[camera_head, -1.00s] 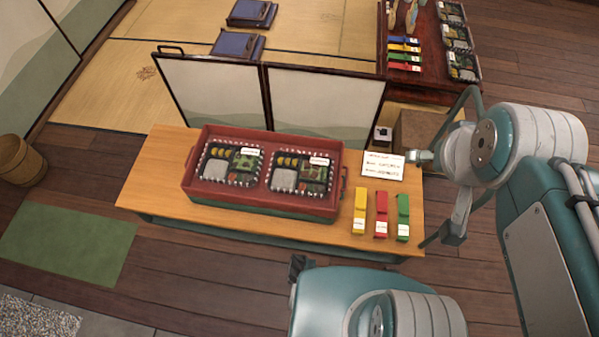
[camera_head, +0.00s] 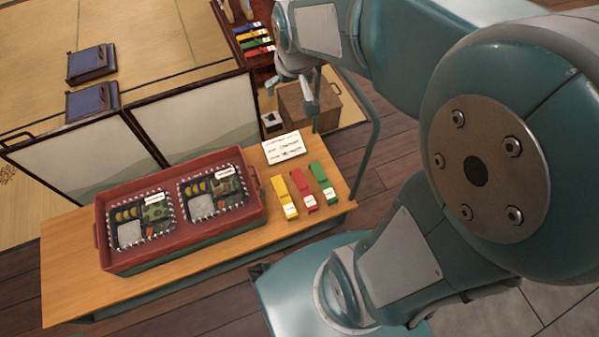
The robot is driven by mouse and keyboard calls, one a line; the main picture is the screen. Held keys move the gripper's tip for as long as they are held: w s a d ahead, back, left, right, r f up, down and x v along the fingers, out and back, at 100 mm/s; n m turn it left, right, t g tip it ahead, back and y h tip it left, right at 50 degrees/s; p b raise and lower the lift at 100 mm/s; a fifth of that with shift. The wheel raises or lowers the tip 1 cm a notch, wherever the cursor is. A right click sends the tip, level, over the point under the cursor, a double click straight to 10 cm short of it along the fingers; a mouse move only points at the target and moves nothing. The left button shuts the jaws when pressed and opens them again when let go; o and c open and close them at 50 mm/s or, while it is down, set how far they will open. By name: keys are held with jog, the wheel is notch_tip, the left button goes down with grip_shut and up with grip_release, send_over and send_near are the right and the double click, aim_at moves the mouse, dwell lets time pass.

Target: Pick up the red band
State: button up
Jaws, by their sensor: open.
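The red band (camera_head: 304,190) lies on the right part of the wooden table, between a yellow band (camera_head: 285,196) and a green band (camera_head: 322,183). A white label covers its near end. My gripper (camera_head: 294,96) is open, with its fingers pointing down. In the picture it is above the bands, over the area behind the table's right end, and apart from the red band. Nothing shows between its fingers.
A red tray (camera_head: 185,248) with two packed lunch boxes stands left of the bands. A white written card (camera_head: 284,147) lies behind them. A folding screen (camera_head: 200,115) stands behind the tray, and a brown box (camera_head: 308,105) sits behind the card.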

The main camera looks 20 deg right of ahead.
jog(key=w+d+f+g, duration=0.1)
jog(key=w+d+f, duration=0.2)
jog(key=w+f, duration=0.7)
jog(key=g, duration=0.3)
send_over(304, 186)
notch_tip(304, 186, down, 43)
jog(key=shift+s+d+r, duration=0.1)
jog(key=shift+d+r, duration=0.05)
jog(key=shift+s+f, duration=0.1)
jog(key=shift+f, duration=0.2)
notch_tip(304, 186, down, 5)
jog(key=shift+f, duration=0.1)
jog(key=shift+a+f, duration=0.2)
jog(key=shift+f, duration=2.5)
